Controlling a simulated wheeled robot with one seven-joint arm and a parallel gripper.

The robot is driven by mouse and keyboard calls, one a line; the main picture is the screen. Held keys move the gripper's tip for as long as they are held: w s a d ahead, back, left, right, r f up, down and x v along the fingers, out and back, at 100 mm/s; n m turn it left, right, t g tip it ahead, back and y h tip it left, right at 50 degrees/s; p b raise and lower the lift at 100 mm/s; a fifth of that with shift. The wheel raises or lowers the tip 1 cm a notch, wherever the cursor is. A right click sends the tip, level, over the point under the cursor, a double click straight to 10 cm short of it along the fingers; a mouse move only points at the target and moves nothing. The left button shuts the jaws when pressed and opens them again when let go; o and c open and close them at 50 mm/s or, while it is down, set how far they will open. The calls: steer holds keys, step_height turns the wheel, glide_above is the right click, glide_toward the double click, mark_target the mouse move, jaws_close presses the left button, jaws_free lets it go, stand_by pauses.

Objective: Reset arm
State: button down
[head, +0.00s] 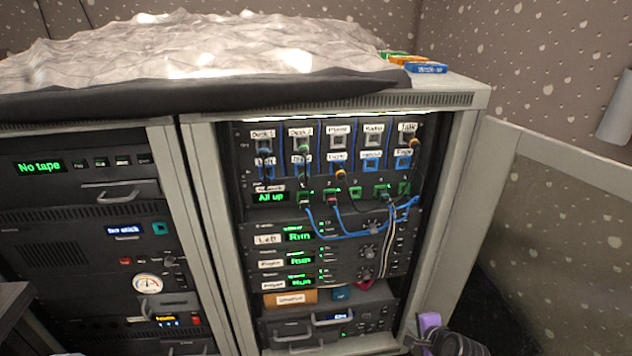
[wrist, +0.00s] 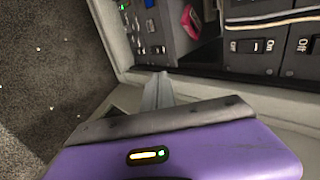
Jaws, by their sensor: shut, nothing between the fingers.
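My gripper (wrist: 158,90) is shut and empty in the wrist view, its grey fingers together beyond its purple body. In the head view the purple part of my gripper (head: 430,323) is at the bottom right, by the lower right edge of the rack cabinet. The equipment rack (head: 335,215) stands in front of me, with a patch panel showing "All up" and several units reading "Run". The gripper appears apart from the rack units in the wrist view. No separate task object can be made out.
Blue patch cables (head: 345,236) hang across the rack front. A left rack (head: 75,255) has a "No tape" display. A crumpled pale cover (head: 200,45) lies on top. A pink object (wrist: 191,22) sits in a lower bay. Dark floor (wrist: 40,80) is open at the wrist view's left.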

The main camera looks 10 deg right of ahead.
step_height(320, 180, up, 9)
steer(key=d+n+t+h, duration=0.3)
steer(key=n+t, duration=0.1)
steer(key=n, duration=0.1)
steer(key=s+a+r+n+y, duration=0.1)
steer(key=s+a+r+n, duration=0.4)
steer(key=s, duration=1)
steer(key=s+a+r+n+t+y, duration=0.1)
steer(key=s+a+r+n, duration=0.45)
steer(key=s, duration=1.05)
steer(key=s+a+r+n+y, duration=0.1)
steer(key=s+a+r+n, duration=0.2)
steer(key=s+a+r, duration=0.8)
steer(key=s+d+r+p, duration=0.2)
steer(key=r+p, duration=0.9)
steer(key=p, duration=0.2)
steer(key=s+d+r+p, duration=0.2)
steer(key=r+p, duration=0.9)
steer(key=p, duration=0.2)
steer(key=shift+a+m, duration=0.1)
steer(key=shift+m, duration=0.15)
